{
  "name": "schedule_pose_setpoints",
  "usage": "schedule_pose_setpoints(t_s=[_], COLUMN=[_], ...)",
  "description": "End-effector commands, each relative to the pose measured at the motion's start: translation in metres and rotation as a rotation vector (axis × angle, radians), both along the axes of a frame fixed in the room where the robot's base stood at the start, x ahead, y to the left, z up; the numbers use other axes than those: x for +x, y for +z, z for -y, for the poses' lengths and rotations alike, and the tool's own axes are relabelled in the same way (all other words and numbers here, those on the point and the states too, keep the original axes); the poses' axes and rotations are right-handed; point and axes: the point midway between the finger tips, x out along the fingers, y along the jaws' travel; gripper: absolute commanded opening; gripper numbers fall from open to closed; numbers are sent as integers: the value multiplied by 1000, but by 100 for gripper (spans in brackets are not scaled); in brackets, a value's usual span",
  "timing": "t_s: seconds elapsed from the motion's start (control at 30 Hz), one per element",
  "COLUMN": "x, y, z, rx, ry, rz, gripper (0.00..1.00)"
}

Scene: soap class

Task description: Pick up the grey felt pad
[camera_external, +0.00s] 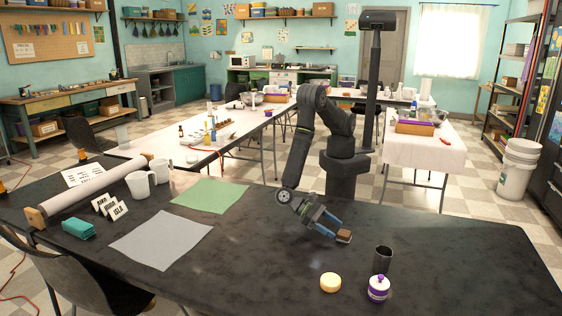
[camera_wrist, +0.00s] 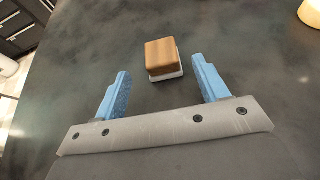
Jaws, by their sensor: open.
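A flat grey pad (camera_external: 160,241) lies on the dark table at the left front, with nothing on it. A flat green pad (camera_external: 210,195) lies just behind it. My gripper (camera_external: 327,224) is open, low over the table to the right of the grey pad and apart from it. A brown block (camera_external: 344,234) with a pale base sits on the table by my fingertips. In the wrist view, the block (camera_wrist: 161,54) is ahead of the gap between my blue fingers, and the gap is empty. The grey pad is not in the wrist view.
A yellow round soap (camera_external: 330,282), a dark cup (camera_external: 383,259) and a white and purple jar (camera_external: 378,288) stand at right front. White mugs (camera_external: 141,188), name cards (camera_external: 109,205), a paper roll (camera_external: 90,189) and a teal stack (camera_external: 78,229) are left of the pads.

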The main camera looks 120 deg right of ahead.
Motion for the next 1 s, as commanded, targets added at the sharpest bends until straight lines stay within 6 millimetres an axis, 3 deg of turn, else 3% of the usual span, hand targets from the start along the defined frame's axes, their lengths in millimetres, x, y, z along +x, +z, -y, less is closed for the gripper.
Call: schedule_pose_setpoints(t_s=[0.17, 0.43, 0.7, 0.93, 1.0], x=[-5, -27, -30, -30, -30], y=[-2, -12, -13, -13, -13], z=[-8, -38, -42, -42, -42], rx=[0, 0, 1, 0, 1], ry=[1, 1, -1, -1, -1], rz=[1, 1, 3, 2, 3], gripper=[67, 67, 67, 22, 18])
